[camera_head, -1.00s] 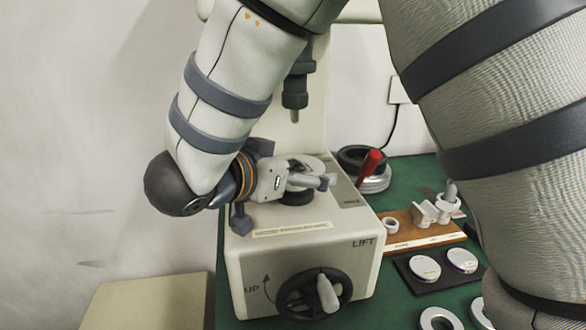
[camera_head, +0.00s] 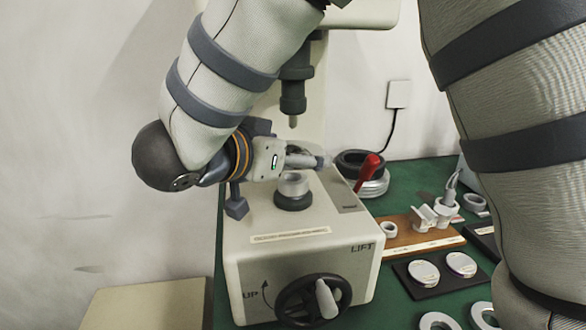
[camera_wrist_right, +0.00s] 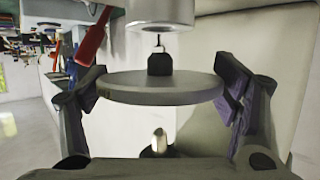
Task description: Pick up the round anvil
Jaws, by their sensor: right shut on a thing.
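The round anvil is a flat grey disc. In the right wrist view the anvil (camera_wrist_right: 160,88) sits between the two fingers of my right gripper (camera_wrist_right: 160,95), which touch its opposite edges. In the head view my right gripper (camera_head: 308,158) points right, above the press table and below the ram. It is shut on the anvil, which is mostly hidden there by the fingers. Below it, apart, a light grey cylinder (camera_head: 294,184) stands on a dark round base (camera_head: 293,201). My left gripper is out of view.
The press ram (camera_head: 293,92) hangs close above the gripper. The press body (camera_head: 300,255) has a dark handwheel (camera_head: 313,298) in front. A red handle (camera_head: 368,171) stands to the right by stacked rings. A wooden board (camera_head: 420,238) and a black tray (camera_head: 440,275) hold small parts.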

